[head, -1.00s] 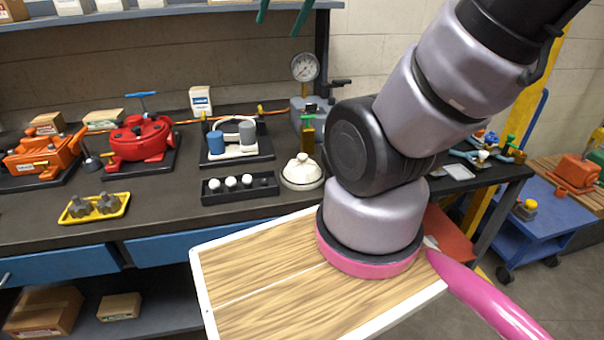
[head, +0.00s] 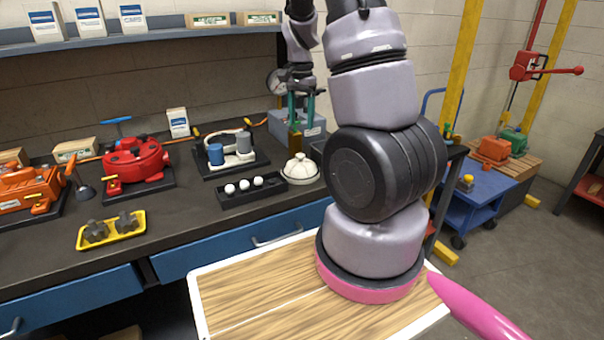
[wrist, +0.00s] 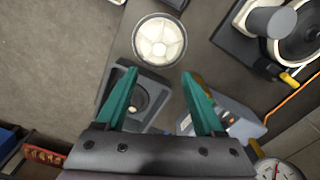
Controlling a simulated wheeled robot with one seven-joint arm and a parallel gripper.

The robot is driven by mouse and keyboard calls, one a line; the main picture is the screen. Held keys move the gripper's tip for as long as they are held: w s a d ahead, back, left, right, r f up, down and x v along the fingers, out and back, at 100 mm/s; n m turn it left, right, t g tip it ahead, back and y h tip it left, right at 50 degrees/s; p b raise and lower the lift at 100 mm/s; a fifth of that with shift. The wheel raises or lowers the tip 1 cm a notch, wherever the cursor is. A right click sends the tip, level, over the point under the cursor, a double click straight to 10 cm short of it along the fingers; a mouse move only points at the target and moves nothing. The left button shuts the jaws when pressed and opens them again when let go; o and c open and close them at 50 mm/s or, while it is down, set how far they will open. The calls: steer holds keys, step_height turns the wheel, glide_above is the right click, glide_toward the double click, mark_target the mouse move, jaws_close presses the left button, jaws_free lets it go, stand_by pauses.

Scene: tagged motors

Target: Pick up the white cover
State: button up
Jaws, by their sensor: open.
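The white cover (head: 300,168) is a low dome with a knob, sitting on the dark bench right of a black tray of white balls. In the wrist view the white cover (wrist: 160,40) appears round with ribs, inside a darker rim, near the top middle. My gripper (head: 301,115) has two green fingers pointing down, above and behind the cover. In the wrist view my gripper (wrist: 159,78) is open and empty, and the cover lies just beyond its fingertips. No contact shows.
A gauge (head: 277,81) on a grey block stands close to my fingers. The ball tray (head: 250,191) is left of the cover. A blue and grey motor assembly (head: 230,150) stands behind it. A dark tray (wrist: 150,92) lies under my fingers.

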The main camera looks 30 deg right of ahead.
glide_above(300, 154)
steer(key=f, duration=0.5)
steer(key=shift+d+f, duration=0.25)
steer(key=f, duration=0.5)
steer(key=shift+s+a+f, duration=0.1)
steer(key=shift+a+f, duration=0.05)
steer(key=shift+a, duration=0.1)
jaws_close()
stand_by(0.8)
